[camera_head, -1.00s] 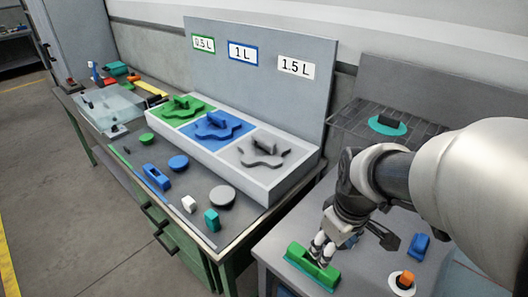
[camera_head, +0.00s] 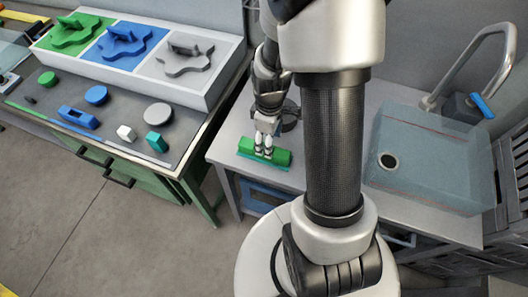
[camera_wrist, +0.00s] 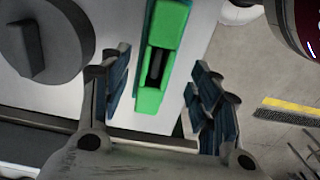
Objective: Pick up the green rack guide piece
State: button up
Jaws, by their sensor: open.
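The green rack guide piece (camera_head: 282,157) lies on the grey worktop (camera_head: 222,135) left of the sink. It is a long block with a teal edge along its front. My gripper (camera_head: 264,146) points down at the middle of it. In the wrist view the green piece (camera_wrist: 165,28) runs lengthwise, with a dark slot in it. The open fingers of my gripper (camera_wrist: 158,88) stand on either side of it, with a visible gap on each side. I cannot tell how far the fingertips are above the worktop.
A sink (camera_head: 425,160) with a tap (camera_head: 480,50) is on the right. On the left bench are a white tray (camera_head: 150,83) with green, blue and grey sections, and several small loose parts. A dark round part with a raised bar (camera_wrist: 40,45) is near the left finger in the wrist view.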

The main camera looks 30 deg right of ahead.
jog(key=f, duration=0.2)
jog(key=f+b, duration=0.1)
jog(key=f, duration=0.1)
jog(key=f+b, duration=0.1)
jog(key=f, duration=0.1)
jog(key=shift+w+a+f, duration=0.2)
jog(key=shift+w+f, duration=0.1)
jog(key=shift+w, duration=0.1)
jog(key=shift+c, duration=0.4)
jog(key=shift+r, duration=0.1)
jog(key=c, duration=1.2)
